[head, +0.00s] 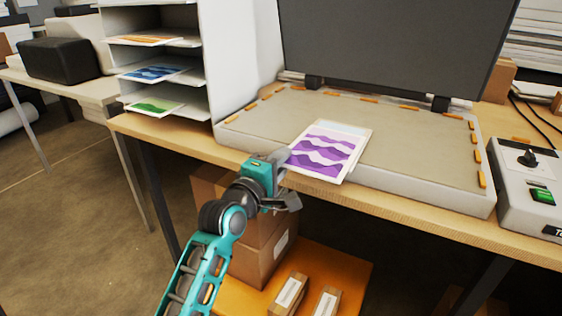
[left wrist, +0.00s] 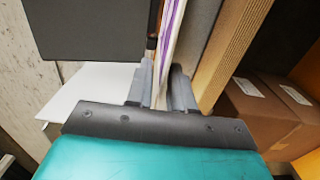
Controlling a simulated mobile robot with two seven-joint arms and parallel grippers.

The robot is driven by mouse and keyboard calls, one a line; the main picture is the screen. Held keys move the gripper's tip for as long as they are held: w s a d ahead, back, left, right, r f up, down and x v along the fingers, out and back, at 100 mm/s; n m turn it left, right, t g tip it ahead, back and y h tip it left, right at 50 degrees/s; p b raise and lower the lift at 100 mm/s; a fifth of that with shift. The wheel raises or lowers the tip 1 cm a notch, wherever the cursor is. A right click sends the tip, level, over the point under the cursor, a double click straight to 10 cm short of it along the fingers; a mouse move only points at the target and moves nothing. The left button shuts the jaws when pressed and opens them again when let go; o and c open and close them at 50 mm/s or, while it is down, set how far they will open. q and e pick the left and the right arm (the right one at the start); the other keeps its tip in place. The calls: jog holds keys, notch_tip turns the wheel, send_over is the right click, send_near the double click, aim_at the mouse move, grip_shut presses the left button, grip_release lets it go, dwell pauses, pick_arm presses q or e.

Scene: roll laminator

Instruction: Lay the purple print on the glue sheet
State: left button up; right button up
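The purple print (head: 318,152), white with wavy purple bands, is over the front edge of the grey laminator bed (head: 405,150). A pale sheet (head: 352,129), apparently the glue sheet, shows past the print's far and right edges; the print covers most of it. I cannot tell whether the two touch. My left gripper (head: 283,160) is shut on the print's near left edge. In the left wrist view the print (left wrist: 173,28) is nearly edge-on, standing between the fingers of the left gripper (left wrist: 161,88). My right gripper is in neither view.
The dark lid (head: 395,45) stands open behind the bed. Orange tabs line the bed's edges. A white shelf rack (head: 208,65) with other prints is at left, a control box (head: 530,190) at right. Cardboard boxes (head: 262,240) sit below the table.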

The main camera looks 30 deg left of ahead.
pick_arm(q)
jog(key=shift+o, duration=1.2)
jog(key=s, duration=1.3)
jog(key=shift+a, duration=0.4)
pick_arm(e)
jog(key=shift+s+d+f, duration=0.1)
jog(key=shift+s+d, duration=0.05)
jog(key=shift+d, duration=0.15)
pick_arm(q)
jog(key=s+d+f+m+g+p, duration=0.1)
jog(key=s+d+f+m+g, duration=0.1)
jog(key=f+m, duration=0.4)
jog(key=s+d+f+m+g+p, duration=0.1)
jog(key=s+f+m, duration=0.4)
jog(key=f, duration=0.5)
jog(key=s+d+f+m+g+h+p, duration=0.1)
jog(key=s+d+f+m+g, duration=0.3)
jog(key=f+m, duration=0.4)
jog(key=shift+d+m+p, duration=0.3)
jog(key=shift+d+m, duration=0.1)
jog(key=shift+m, duration=0.1)
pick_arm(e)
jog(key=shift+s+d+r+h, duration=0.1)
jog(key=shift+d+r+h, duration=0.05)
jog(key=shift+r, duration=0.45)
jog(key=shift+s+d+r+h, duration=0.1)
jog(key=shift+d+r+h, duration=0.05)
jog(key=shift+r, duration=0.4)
